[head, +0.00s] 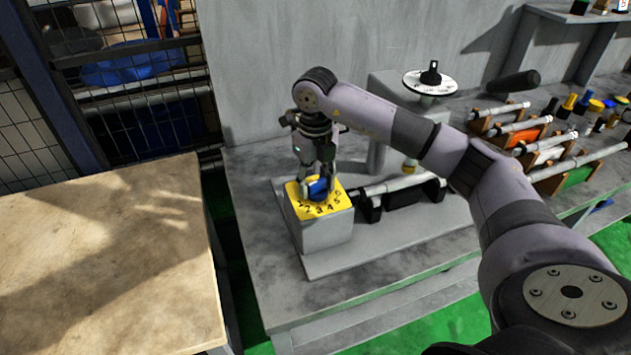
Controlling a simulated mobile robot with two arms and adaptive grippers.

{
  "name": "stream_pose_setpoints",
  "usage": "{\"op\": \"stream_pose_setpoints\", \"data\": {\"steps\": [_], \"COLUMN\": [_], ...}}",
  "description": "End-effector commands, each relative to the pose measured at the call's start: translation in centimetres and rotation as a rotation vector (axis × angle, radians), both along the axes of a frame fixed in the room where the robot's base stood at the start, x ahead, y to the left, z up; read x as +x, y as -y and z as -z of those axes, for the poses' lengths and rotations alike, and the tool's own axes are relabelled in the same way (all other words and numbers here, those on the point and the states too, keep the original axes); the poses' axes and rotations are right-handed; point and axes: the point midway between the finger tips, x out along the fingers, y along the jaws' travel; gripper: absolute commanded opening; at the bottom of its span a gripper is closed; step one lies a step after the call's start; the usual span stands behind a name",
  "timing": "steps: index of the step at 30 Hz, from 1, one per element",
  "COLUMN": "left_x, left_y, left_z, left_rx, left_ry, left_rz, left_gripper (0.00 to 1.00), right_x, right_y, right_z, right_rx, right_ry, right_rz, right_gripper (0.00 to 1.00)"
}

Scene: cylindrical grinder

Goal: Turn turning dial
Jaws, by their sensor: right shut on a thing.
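The turning dial (319,189) is a blue knob on a yellow plate (327,209) marked with numbers. The plate tops a grey block at the left end of the grinder (385,225). My right gripper (318,183) points down from above and is shut on the blue dial. Its fingers hide part of the knob, so I cannot tell exactly which number it points to. My left gripper is not in view.
A second dial (430,80), white with a black knob, stands behind my right arm. Racks with metal shafts (520,125) and several coloured bottles are at the right. A wooden table (110,260) fills the left, and a wire fence (100,90) stands behind it.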

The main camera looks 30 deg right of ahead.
Motion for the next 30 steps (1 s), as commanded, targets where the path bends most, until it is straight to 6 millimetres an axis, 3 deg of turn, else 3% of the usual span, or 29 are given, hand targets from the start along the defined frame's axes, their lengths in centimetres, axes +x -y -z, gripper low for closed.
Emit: {"op": "stream_pose_setpoints", "data": {"steps": [5, 6, 14, 24, 30], "left_x": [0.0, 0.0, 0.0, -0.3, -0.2], "left_y": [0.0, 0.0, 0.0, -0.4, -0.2], "left_z": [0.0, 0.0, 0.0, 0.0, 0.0], "left_rx": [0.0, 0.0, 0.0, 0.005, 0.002], "left_ry": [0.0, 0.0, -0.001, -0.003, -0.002], "left_rz": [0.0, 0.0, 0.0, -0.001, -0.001], "left_gripper": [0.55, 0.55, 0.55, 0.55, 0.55], "right_x": [0.1, 0.1, 0.1, 0.0, 0.1], "right_y": [0.1, 0.1, 0.0, 0.0, 0.0], "right_z": [-0.1, -0.1, -0.1, -0.2, -2.8], "right_rx": [-0.001, -0.001, 0.0, 0.0, 0.0], "right_ry": [0.004, 0.004, 0.002, 0.002, 0.007], "right_rz": [0.004, 0.004, 0.002, 0.0, 0.0], "right_gripper": [0.13, 0.42, 0.59, 0.6, 0.6]}}
